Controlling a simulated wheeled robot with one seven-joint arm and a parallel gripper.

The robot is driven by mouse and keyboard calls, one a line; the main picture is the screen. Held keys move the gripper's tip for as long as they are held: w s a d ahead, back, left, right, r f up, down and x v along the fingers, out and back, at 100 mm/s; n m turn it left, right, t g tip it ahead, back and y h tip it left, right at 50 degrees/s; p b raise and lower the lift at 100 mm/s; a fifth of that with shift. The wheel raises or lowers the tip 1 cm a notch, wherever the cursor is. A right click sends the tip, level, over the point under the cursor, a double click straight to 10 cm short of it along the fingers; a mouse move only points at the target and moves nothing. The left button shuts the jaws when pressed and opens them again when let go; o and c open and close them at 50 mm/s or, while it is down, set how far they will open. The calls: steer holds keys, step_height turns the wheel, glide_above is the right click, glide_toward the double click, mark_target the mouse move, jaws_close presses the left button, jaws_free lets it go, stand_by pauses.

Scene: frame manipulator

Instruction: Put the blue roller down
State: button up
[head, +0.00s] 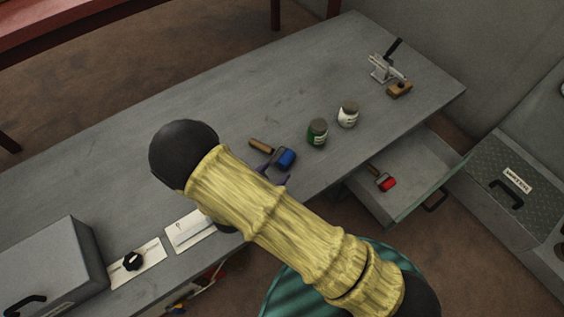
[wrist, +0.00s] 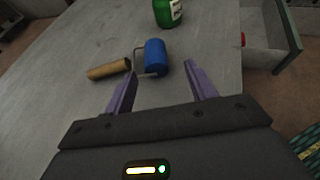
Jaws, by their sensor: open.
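The blue roller (head: 285,158) lies on the grey table (head: 230,100) near its front edge, with its wooden handle (head: 261,146) pointing left. In the wrist view the roller (wrist: 155,57) lies just beyond my fingertips, with its handle (wrist: 109,69) to the left. My gripper (wrist: 158,77) is open, its two purple fingers spread and nothing between them. In the head view my gripper (head: 272,174) is partly hidden by my arm, close to the near side of the roller.
A green jar (head: 317,133) and a white jar (head: 348,114) stand right of the roller. An open drawer (head: 410,165) holds a red roller (head: 384,181). A clamp-like tool (head: 383,68) and wooden block (head: 399,89) are at the far right. A grey box (head: 50,265) stands at left.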

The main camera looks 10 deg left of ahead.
steer(key=shift+v, duration=1.45)
steer(key=shift+w, duration=0.1)
steer(key=d+r+m+g+y, duration=0.1)
steer(key=d+r+m+g, duration=0.2)
steer(key=d+r+m, duration=0.3)
steer(key=d+r+m+g+y, duration=0.1)
steer(key=d+r+m+g, duration=0.2)
steer(key=d+r+m, duration=0.4)
steer(key=d+r+m+g+y, duration=0.2)
steer(key=d+r+m+g, duration=0.2)
steer(key=d+m, duration=1.2)
step_height(320, 180, up, 3)
steer(key=m, duration=0.3)
steer(key=shift+d+r, duration=0.25)
steer(key=shift+d, duration=0.15)
